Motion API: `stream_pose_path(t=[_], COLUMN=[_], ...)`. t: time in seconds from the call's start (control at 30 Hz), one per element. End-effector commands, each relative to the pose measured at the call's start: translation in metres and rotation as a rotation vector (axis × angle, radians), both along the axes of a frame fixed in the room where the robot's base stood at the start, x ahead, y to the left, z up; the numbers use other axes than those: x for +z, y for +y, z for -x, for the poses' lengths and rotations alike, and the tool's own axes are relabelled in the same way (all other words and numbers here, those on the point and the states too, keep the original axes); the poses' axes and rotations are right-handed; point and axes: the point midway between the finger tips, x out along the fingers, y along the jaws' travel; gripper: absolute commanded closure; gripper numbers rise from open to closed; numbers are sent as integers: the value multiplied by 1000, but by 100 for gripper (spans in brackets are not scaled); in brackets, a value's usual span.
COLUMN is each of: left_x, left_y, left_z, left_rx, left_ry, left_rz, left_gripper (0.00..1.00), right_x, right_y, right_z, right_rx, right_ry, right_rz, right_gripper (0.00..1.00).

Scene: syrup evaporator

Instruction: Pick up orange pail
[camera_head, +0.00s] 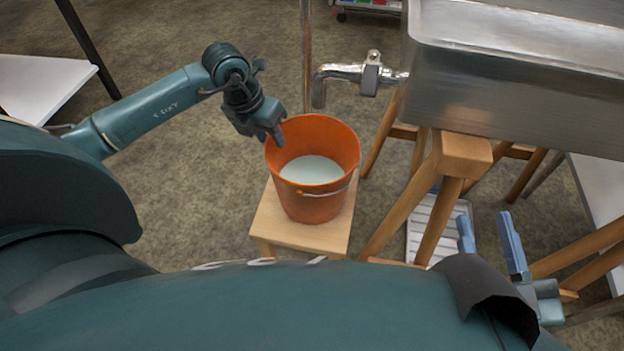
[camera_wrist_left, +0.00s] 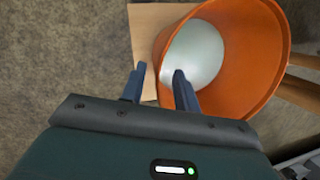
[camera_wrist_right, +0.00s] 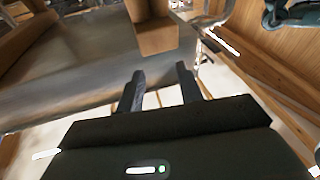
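The orange pail (camera_head: 316,206) stands upright on a light wooden stool (camera_head: 290,235) and holds pale liquid. A thin wire handle hangs on its near side. My left gripper (camera_head: 272,139) is at the pail's upper left rim, pointing down. In the left wrist view the pail (camera_wrist_left: 256,60) fills the right side. There the left gripper (camera_wrist_left: 158,80) is open, with one finger outside the rim and the other over the pail's inside. I cannot tell whether it touches the rim. My right gripper (camera_head: 490,236) is open and empty at the lower right, away from the pail.
A metal spout (camera_head: 340,73) sticks out from the steel evaporator pan (camera_head: 510,85) just above and right of the pail. A wooden stand (camera_head: 462,155) with angled legs is right of the stool. A white ribbed tray (camera_head: 440,225) lies below. Floor left of the stool is clear.

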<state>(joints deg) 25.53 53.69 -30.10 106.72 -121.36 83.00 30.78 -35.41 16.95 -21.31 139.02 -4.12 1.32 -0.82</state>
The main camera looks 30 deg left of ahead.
Motion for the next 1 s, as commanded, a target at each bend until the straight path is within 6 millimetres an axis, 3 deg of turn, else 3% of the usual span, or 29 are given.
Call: stream_pose_path(t=[0.03,0.2,0.53,0.9,1.0], left_x=[-12,-34,-40,-39,-39], left_y=[-1,-3,-4,-4,-4], left_z=[-5,-14,-16,-16,-16], left_rx=[-1,-1,-1,-1,-1], left_ry=[1,2,1,1,1], left_rz=[3,2,0,1,1], left_gripper=[69,69,69,99,100], right_x=[-5,-6,8,4,3], right_y=[1,2,3,3,4], right_z=[0,0,-1,0,0], right_rx=[4,17,31,32,31], right_ry=[-1,-3,-37,-30,-28], right_rz=[-10,-42,-46,-44,-44], right_gripper=[64,64,64,64,64])
